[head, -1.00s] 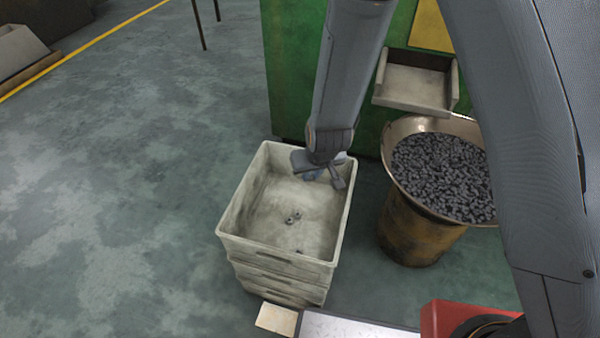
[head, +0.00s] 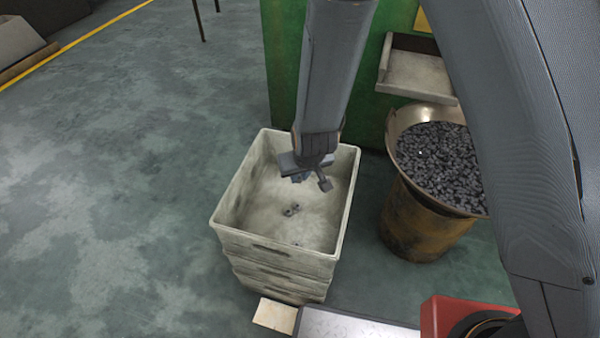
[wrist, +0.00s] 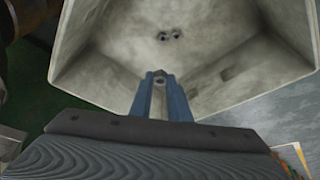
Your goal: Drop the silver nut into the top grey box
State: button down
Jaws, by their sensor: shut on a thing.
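My gripper (head: 299,178) points down over the open top grey box (head: 226,215), at the upper part of its opening. In the wrist view its blue fingers (wrist: 160,98) are close together, shut on a small silver nut (wrist: 158,80) at their tips. The nut cannot be made out in the head view. The top grey box is the uppermost of a stack, and its floor lies below the fingers in the wrist view (wrist: 115,50).
A rusty round bin (head: 415,220) full of dark small parts stands right of the boxes. A green machine (head: 283,75) with a grey chute tray (head: 415,75) stands behind. The floor (head: 110,200) to the left is clear.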

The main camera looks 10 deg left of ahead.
jog(key=shift+f, duration=0.1)
jog(key=c, duration=1.6)
grip_release()
jog(key=p+v, duration=0.1)
jog(key=v, duration=0.6)
jog(key=shift+s+d+r, duration=0.1)
jog(key=shift+s+r, duration=0.05)
jog(key=shift+r, duration=0.2)
